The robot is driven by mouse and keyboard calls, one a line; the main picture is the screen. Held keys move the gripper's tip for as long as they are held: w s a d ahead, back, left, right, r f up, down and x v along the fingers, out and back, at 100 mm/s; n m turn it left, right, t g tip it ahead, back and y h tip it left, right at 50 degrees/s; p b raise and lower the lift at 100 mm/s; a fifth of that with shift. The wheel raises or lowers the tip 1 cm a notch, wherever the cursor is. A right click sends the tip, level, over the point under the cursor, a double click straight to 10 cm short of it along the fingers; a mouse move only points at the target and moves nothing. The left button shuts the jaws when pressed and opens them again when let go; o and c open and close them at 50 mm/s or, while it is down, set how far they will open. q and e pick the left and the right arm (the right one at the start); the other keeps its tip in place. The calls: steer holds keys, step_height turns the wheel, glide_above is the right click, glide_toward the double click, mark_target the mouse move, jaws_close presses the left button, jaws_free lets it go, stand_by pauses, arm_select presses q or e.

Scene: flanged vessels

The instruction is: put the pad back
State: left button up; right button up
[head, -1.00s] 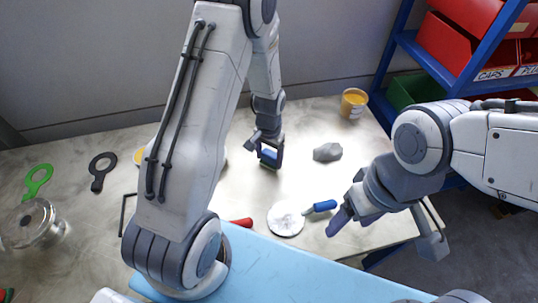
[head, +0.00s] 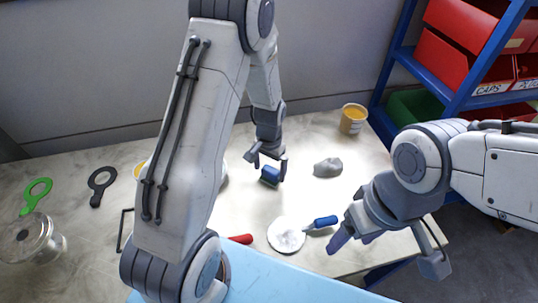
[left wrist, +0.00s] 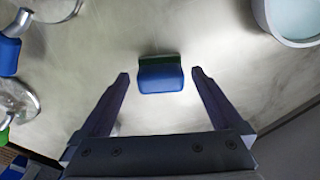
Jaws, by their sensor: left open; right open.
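The pad (head: 270,175), blue with a dark green layer, rests on the table in the middle of the head view. It also shows in the left wrist view (left wrist: 160,78). My left gripper (head: 269,166) is open at the pad. In the left wrist view its fingertips (left wrist: 160,76) stand on either side of the pad with a gap on each side. My right gripper (head: 352,240) is open and empty above the table's front right, near the blue-handled tool (head: 320,222).
A grey lump (head: 327,167) lies right of the pad, with a yellow-filled tub (head: 353,118) behind it. A white dish (head: 286,236) is in front. Black (head: 102,185) and green (head: 36,196) ring tools and a glass vessel (head: 32,240) are at the left. My left arm hides part of the table.

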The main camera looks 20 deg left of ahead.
mark_target(270, 171)
arm_select(q)
steer(key=s+d+r+m+b, duration=0.1)
steer(key=s+d+r, duration=0.15)
steer(key=r, duration=0.45)
steer(key=s+d+r, duration=0.1)
steer(key=d+r, duration=0.2)
steer(key=r, duration=0.3)
steer(key=s+d+r+m, duration=0.2)
steer(key=s+d+r, duration=0.1)
steer(key=s, duration=0.6)
steer(key=s+d+r+m+h, duration=0.1)
steer(key=s+d, duration=0.4)
steer(key=s, duration=0.5)
steer(key=shift+s+d+r+m, duration=0.3)
steer(key=shift+r+m, duration=0.2)
steer(key=shift+r, duration=0.4)
